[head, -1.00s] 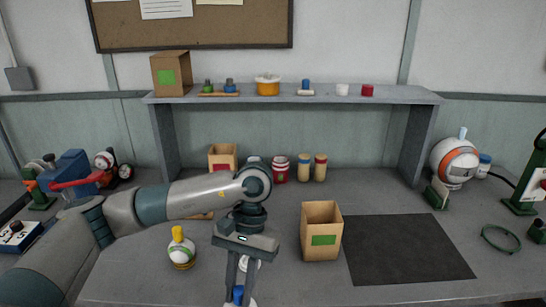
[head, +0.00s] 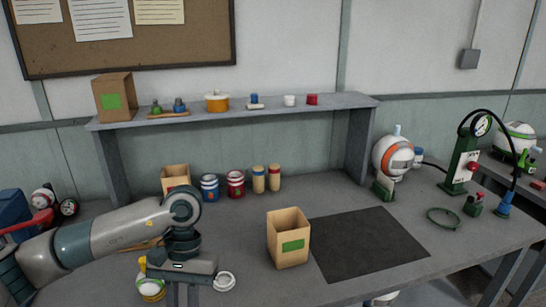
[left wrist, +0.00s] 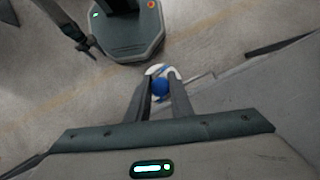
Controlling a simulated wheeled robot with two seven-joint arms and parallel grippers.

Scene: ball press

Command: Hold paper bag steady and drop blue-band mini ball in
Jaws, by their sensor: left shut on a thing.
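An open brown paper bag (head: 275,247) with a green label stands upright on the bench, left of the dark mat; no gripper touches it. My left gripper (left wrist: 160,88) is shut on the blue-band mini ball (left wrist: 160,71), a white ball with a blue knob between the fingertips. In the head view the left fingers (head: 184,297) run off the bottom edge, left of the bag, and the ball is out of that picture. A dark arm end, apparently my right gripper (left wrist: 88,48), shows at the upper left of the left wrist view, too small to read its jaws.
A yellow-topped ball (head: 151,289) and a white ring (head: 223,281) lie near my left gripper. The dark mat (head: 368,243) is clear. Several jars, a second bag (head: 175,178) and a shelf (head: 235,112) stand behind. A green hose loop (head: 444,218) lies right.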

